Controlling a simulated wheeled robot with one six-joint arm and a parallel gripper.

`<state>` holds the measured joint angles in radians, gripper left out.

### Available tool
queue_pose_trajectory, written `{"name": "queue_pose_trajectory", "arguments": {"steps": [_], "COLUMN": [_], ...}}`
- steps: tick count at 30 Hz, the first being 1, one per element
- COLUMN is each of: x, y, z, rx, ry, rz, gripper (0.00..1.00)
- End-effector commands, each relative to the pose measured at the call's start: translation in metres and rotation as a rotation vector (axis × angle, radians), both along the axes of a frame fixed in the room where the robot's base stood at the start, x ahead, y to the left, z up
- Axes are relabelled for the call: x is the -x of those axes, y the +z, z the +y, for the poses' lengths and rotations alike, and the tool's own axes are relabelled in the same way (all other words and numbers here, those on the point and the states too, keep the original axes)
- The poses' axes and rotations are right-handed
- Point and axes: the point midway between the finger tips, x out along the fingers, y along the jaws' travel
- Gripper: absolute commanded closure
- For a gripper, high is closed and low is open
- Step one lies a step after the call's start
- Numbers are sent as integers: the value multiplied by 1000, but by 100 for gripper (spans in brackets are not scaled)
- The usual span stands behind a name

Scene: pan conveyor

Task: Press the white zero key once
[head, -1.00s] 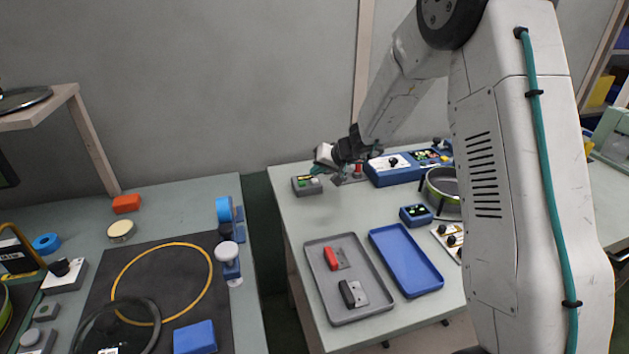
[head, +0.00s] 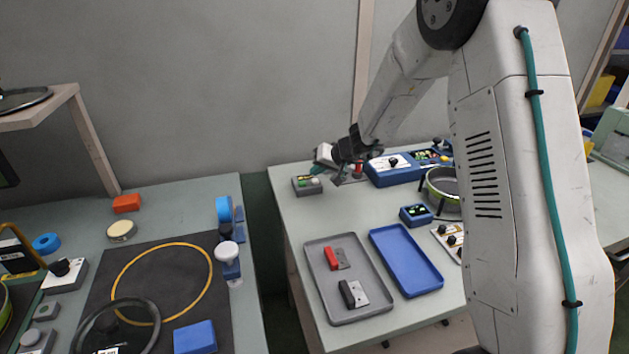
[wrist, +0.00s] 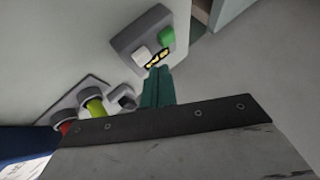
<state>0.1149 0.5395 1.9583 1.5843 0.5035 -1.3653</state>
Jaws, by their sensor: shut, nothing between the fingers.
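A small grey box (wrist: 178,50) carries a white key (wrist: 141,55), a green key (wrist: 167,37) and a yellow-and-black display between them and my fingers. I take the white key as the zero key; no label on it is readable. The box also shows in the head view (head: 307,190), at the table's back left corner. My gripper (wrist: 157,74) has teal fingers, shut and empty. Its tips lie just below the display in the wrist view, and the white key is up and left of them. I cannot tell the height gap. My gripper (head: 316,169) hangs over the box's back edge in the head view.
A panel with red and yellow-green buttons (wrist: 93,106) and a small dark knob (wrist: 123,98) sit left of my fingers. A blue control box (head: 392,175) stands right of my gripper.

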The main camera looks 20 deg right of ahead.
Motion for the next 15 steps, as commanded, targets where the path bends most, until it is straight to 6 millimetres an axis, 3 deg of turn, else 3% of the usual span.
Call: {"name": "queue_pose_trajectory", "arguments": {"steps": [15], "x": [0], "y": [-8], "z": [0], "rx": [0], "ry": [0], "rz": [0], "gripper": [100]}}
